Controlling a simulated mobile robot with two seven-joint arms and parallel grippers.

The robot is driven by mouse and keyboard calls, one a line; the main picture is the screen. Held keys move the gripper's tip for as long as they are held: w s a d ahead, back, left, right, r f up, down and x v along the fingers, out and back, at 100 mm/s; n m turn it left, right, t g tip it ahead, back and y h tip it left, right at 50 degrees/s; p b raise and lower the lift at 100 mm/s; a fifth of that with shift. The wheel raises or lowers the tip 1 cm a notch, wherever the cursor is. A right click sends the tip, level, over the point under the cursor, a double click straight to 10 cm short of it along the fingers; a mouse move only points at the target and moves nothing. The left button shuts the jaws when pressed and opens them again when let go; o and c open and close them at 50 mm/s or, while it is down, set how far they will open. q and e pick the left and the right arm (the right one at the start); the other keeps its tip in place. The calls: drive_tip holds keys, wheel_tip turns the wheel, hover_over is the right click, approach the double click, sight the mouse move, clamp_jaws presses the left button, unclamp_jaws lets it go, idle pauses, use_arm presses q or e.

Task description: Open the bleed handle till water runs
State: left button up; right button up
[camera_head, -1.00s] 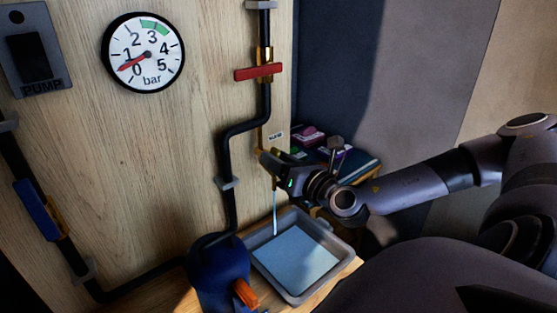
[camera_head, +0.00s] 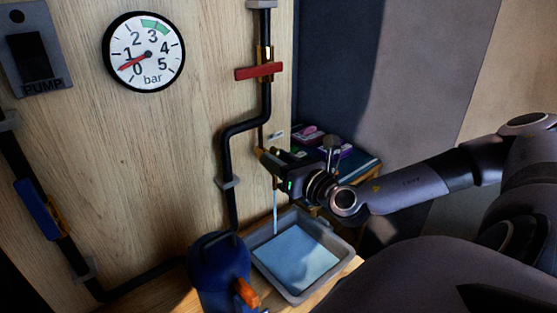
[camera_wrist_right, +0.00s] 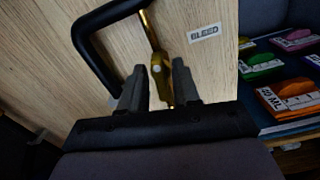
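The brass bleed handle (camera_wrist_right: 157,72) shows between the two fingers of my right gripper (camera_wrist_right: 158,82) in the right wrist view, below the end of a black pipe. The fingers are apart, with a visible gap on each side of the brass. In the head view my right gripper (camera_head: 264,156) is at the bleed valve and mostly hides it. A thin stream of water (camera_head: 275,212) falls from below the gripper into a grey tray (camera_head: 262,236), which holds pale blue water. A "BLEED" label (camera_wrist_right: 204,33) is on the wooden board. My left gripper is not in view.
A pressure gauge (camera_head: 143,53) reads between 0 and 1 bar. A red valve handle (camera_head: 259,71) sits across the pipe above; a blue handle (camera_head: 37,209) is at left. A blue vessel (camera_head: 219,272) stands left of the tray. Coloured boxes (camera_wrist_right: 289,97) lie at right.

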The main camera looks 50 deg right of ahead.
drive_tip(key=shift+s, duration=0.1)
drive_tip(key=s+b, duration=0.1)
drive_tip(key=s, duration=0.6)
drive_tip(key=shift+a, duration=0.4)
idle(0.5)
